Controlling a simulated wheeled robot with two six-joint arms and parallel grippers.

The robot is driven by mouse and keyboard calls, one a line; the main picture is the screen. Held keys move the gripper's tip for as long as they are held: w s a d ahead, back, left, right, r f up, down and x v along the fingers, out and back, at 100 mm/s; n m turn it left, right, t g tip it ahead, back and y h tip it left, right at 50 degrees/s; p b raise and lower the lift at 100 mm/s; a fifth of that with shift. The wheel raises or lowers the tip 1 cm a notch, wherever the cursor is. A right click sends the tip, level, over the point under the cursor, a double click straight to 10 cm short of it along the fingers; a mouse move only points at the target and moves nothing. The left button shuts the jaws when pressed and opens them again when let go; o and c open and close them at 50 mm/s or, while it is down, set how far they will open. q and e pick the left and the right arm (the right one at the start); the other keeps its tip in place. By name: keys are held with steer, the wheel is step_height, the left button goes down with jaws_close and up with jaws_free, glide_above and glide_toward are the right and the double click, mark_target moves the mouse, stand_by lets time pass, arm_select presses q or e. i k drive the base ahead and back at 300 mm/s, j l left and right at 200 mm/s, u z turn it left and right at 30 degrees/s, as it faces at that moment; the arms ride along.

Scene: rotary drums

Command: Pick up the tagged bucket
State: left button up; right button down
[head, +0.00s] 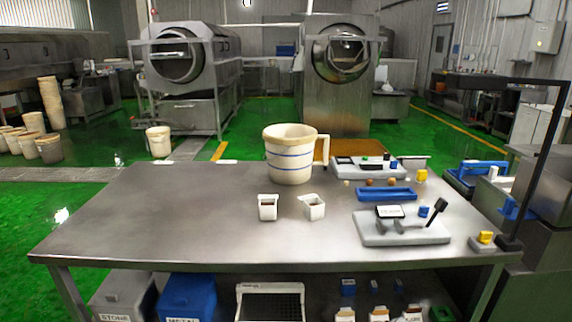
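A large cream bucket (289,163) with blue bands and a side handle stands upright near the back edge of the steel table. A white bucket (158,142) stands alone on the green floor beyond the table. Several more pale buckets (50,149) stand on the floor at the far left, beside a tall nested stack (50,103). I cannot make out a tag on any of these buckets. Neither of my grippers shows in the head view.
The steel table (160,215) is clear on its left half. Two small white containers (268,208) stand mid-table. A blue tray (386,194) and a grey board (378,234) with instruments lie at the right. A black post rises at the right edge. Two drum machines (185,58) stand behind.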

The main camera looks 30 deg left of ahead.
mark_target(290, 148)
steer(key=i+u, duration=0.15)
steer(key=u, duration=0.25)
steer(key=i+l+u, duration=0.15)
steer(key=u, duration=0.25)
